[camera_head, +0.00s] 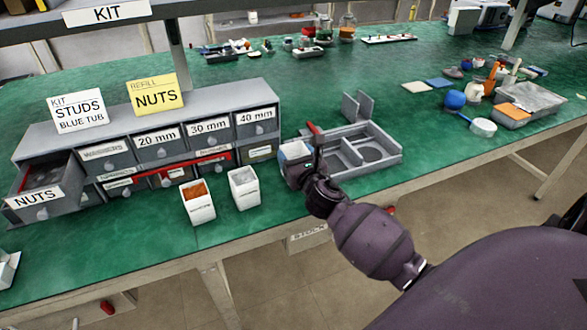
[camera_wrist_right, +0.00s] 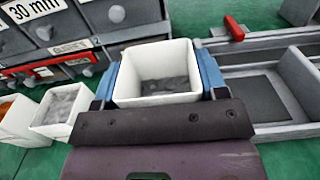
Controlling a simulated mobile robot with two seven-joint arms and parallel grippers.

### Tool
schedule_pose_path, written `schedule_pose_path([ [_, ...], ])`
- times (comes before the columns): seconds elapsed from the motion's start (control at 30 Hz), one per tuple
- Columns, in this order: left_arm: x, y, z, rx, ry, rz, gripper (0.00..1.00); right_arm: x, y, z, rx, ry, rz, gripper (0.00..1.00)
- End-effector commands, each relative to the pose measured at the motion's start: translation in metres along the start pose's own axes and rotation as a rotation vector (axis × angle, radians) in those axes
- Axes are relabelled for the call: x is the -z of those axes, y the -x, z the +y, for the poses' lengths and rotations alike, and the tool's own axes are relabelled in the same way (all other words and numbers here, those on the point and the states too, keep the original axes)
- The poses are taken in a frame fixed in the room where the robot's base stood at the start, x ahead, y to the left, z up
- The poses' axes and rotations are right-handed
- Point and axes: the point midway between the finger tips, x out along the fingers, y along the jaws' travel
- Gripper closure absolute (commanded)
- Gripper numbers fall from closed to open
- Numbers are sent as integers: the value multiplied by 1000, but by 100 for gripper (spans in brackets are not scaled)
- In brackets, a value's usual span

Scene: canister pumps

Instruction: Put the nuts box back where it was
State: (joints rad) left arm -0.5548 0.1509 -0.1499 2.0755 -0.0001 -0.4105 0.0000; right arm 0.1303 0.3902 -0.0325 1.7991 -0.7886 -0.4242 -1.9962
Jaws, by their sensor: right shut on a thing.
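My right gripper (camera_head: 298,168) is shut on a small open white box (camera_wrist_right: 155,72), with a blue finger on each side of it. The box holds dark grey small parts, and no label shows on it. In the head view the white box (camera_head: 295,149) is upright at the left end of a grey divided tray; I cannot tell whether it touches the bench or tray. A grey drawer (camera_head: 42,190) labelled NUTS is pulled out at the left end of the drawer unit (camera_head: 165,115). A yellow "REFILL NUTS" card (camera_head: 156,94) stands on the unit. My left gripper is not in view.
Two white boxes stand before the drawers, one with orange contents (camera_head: 197,203), one with grey contents (camera_head: 244,188). The grey tray (camera_head: 392,160) lies right of the held box, a red piece at its left. Green bench (camera_head: 245,222) is clear along the front edge.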

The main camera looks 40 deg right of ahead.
Motion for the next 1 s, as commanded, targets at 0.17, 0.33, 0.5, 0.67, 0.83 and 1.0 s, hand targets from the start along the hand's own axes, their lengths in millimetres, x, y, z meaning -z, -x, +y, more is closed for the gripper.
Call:
schedule_pose_path([
  [0.17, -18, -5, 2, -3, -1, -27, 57, 28, 1, 0, 2, -2, 8, 66],
  [0.33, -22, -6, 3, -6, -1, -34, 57, 43, 0, 0, 1, 0, 5, 66],
  [0.5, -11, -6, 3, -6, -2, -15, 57, 39, 0, 0, 0, 0, 0, 66],
  [0.67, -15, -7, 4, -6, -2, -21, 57, 42, 0, 0, 0, 1, 1, 66],
  [0.83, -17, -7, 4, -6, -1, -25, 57, 43, 0, 0, 0, 0, 2, 19],
  [1.0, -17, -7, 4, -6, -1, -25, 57, 43, 0, 0, 0, 0, 2, 9],
])
